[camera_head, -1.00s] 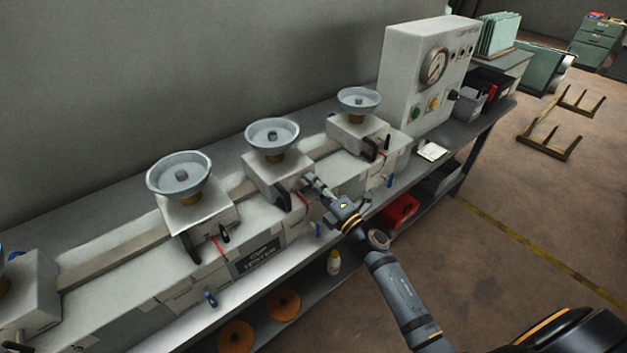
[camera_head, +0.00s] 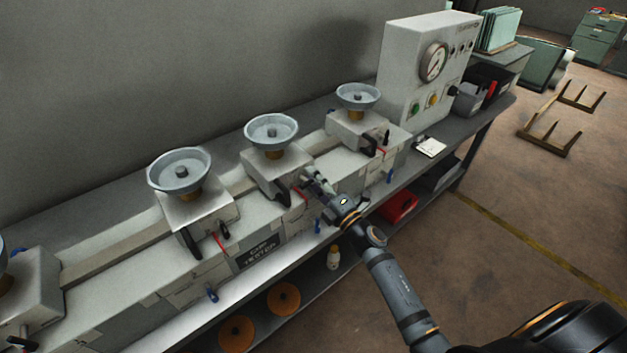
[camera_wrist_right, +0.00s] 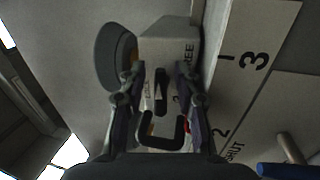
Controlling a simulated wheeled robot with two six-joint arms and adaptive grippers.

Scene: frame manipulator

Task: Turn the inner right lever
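The machine carries a row of white blocks with grey dishes. The block second from right (camera_head: 262,165) has a black lever (camera_head: 283,195) hanging on its front, the inner right one. My right gripper (camera_head: 309,180) is at that block's right front, beside the lever. In the right wrist view my right gripper (camera_wrist_right: 163,85) is open, its two fingers spread on either side of black handle parts. A bent black handle (camera_wrist_right: 165,137) shows between the fingers, with no clear grip on it; contact cannot be told. My left gripper is not in view.
Neighbouring blocks have their own black levers, on the left (camera_head: 189,243) and right (camera_head: 369,146). A gauge box (camera_head: 408,70) stands at the bench's right end. A red bin (camera_head: 399,207) and orange discs (camera_head: 284,298) sit on the lower shelf. Open floor (camera_head: 500,270) lies to the right.

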